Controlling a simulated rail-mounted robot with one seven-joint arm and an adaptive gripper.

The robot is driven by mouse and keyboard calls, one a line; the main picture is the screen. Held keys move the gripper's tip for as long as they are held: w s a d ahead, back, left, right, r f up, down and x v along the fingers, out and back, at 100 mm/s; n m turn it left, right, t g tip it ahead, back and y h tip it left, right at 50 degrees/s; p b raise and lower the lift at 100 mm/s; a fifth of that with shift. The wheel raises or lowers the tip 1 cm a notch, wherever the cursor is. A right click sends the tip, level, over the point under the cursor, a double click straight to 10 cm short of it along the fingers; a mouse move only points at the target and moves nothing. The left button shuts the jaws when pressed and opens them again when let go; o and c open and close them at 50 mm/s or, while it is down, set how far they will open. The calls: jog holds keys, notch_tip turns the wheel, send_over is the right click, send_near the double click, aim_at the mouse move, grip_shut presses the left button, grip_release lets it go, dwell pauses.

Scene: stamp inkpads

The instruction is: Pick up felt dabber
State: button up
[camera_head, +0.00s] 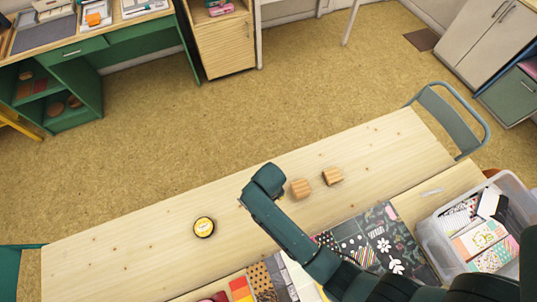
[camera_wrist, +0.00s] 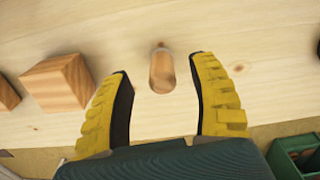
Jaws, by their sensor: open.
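The felt dabber appears to be the small rounded wooden piece (camera_wrist: 162,72) in the wrist view. It is on the pale wooden table (camera_wrist: 235,45), between the tips of the two yellow fingers of my gripper (camera_wrist: 160,65). The fingers are open, with gaps on both sides of the dabber, and neither seems to touch it. How high the fingertips are above the table is hard to tell. In the head view my arm covers the dabber and the fingers.
Two wooden blocks (camera_head: 301,188) (camera_head: 333,176) stand close to my arm; the nearer one shows left of my fingers (camera_wrist: 58,82). A yellow round tin (camera_head: 204,227) sits to the left. Patterned papers (camera_head: 372,240) and a clear bin (camera_head: 436,246) lie right. The table's left part is mostly clear.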

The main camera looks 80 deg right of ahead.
notch_tip(320, 180, down, 5)
jog(key=shift+w+d+r+b, duration=0.1)
jog(key=shift+w+d+b, duration=0.05)
jog(key=shift+b, duration=0.6)
grip_shut()
